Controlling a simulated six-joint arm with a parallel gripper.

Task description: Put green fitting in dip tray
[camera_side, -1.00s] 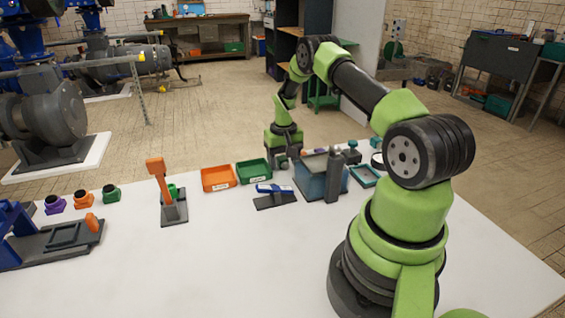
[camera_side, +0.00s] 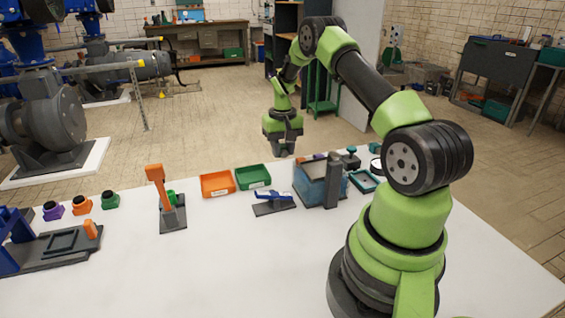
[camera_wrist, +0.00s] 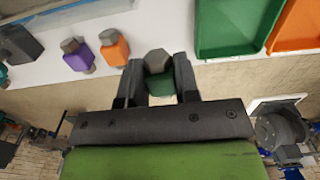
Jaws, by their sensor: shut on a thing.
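My gripper (camera_side: 284,146) is raised above the far edge of the white table, behind the green tray and the blue tank. In the wrist view my gripper (camera_wrist: 158,83) is shut on the green fitting (camera_wrist: 160,86), which has a grey hex top and sits between the fingers. In the side view the fitting is too small and dark to make out clearly. The blue open-topped tank (camera_side: 310,184) stands on the table with a dark grey upright against it. A small teal-rimmed tray (camera_side: 364,183) lies to its right. No label shows which is the dip tray.
A green tray (camera_side: 253,177) and an orange tray (camera_side: 217,184) stand left of the tank. Purple (camera_wrist: 78,57) and orange (camera_wrist: 114,48) fittings stand near my gripper. A blue-handled tool on a stand (camera_side: 273,202) is in front. The table's front middle is clear.

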